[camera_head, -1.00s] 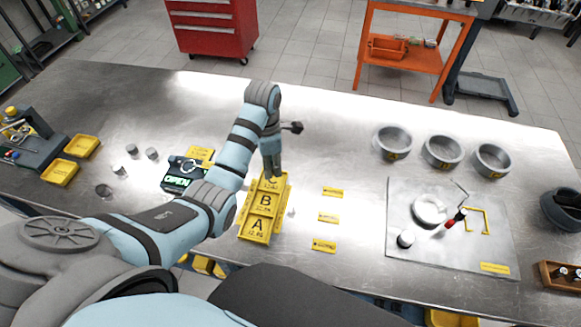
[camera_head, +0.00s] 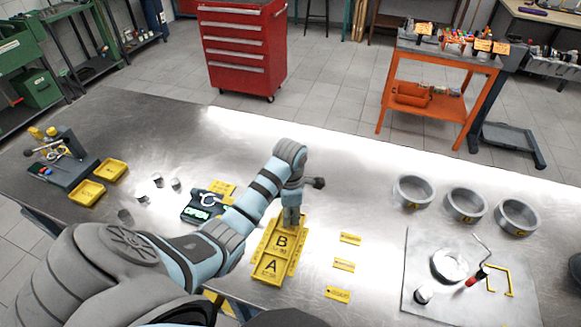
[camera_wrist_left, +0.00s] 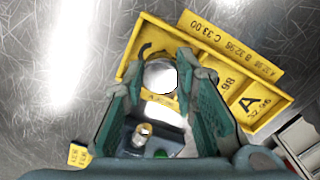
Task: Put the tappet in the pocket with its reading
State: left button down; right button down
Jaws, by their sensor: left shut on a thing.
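The tappet (camera_wrist_left: 160,75), a round silver cylinder, is between the fingers of my left gripper (camera_wrist_left: 161,66), which is shut on it. In the wrist view it is over the end pocket of the yellow tray, opposite A; whether it touches the pocket floor cannot be told. The tray (camera_head: 261,279) has pockets marked A and B, with the third pocket's mark mostly hidden. In the wrist view a label on the tray (camera_wrist_left: 232,43) lists A, B and C readings, C being 33.00. In the head view my left gripper (camera_head: 291,222) comes down at the tray's far end.
A gauge with a green OPEN display (camera_head: 197,213) stands left of the tray, with several small metal cylinders (camera_head: 158,182) beyond it. Bare bench surrounds the tags.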

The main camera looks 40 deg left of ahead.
pick_arm(q)
jog(key=shift+f, duration=0.35)
jog(key=c, duration=1.3)
grip_release()
